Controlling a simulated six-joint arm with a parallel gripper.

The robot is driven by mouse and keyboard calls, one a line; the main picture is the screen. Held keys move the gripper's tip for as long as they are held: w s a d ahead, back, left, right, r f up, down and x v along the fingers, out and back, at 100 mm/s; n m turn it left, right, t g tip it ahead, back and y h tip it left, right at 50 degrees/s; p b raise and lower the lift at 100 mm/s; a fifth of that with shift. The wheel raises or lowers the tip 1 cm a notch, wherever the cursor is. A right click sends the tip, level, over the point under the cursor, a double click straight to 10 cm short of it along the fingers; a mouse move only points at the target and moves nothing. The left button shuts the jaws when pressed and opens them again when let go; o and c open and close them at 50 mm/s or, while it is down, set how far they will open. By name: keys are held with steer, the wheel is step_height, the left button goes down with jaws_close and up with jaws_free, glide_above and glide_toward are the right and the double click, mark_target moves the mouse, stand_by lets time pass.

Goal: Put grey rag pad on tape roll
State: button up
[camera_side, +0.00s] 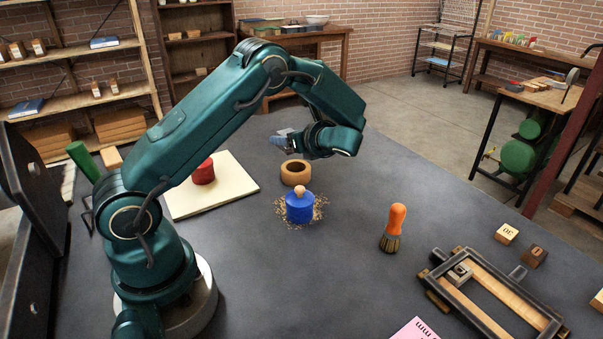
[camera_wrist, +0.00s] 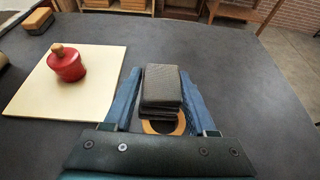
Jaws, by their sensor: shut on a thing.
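My gripper (camera_wrist: 160,100) is shut on the grey rag pad (camera_wrist: 160,86), a dark grey folded block between the blue fingers in the wrist view. In the side view the gripper (camera_side: 281,143) is above and slightly behind the tape roll (camera_side: 295,173), and the pad is mostly hidden by the gripper. The tape roll is a tan ring lying flat on the dark table. Its near rim also shows in the wrist view (camera_wrist: 160,127) below the pad, which covers the rest. The pad appears held above the roll, apart from it in the side view.
A blue knobbed pot (camera_side: 299,207) stands on a speckled patch close in front of the roll. A red knobbed pot (camera_side: 203,171) sits on a cream board (camera_side: 237,181) to the left. An orange-handled brush (camera_side: 393,228) stands to the right. The table between is clear.

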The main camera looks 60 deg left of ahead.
steer(key=shift+w+d+f, duration=0.4)
steer(key=shift+w+f, duration=0.2)
steer(key=shift+w, duration=0.1)
steer(key=shift+f, duration=1.9)
steer(key=shift+f, duration=0.1)
steer(key=o, duration=1.4)
steer(key=shift+c, duration=0.2)
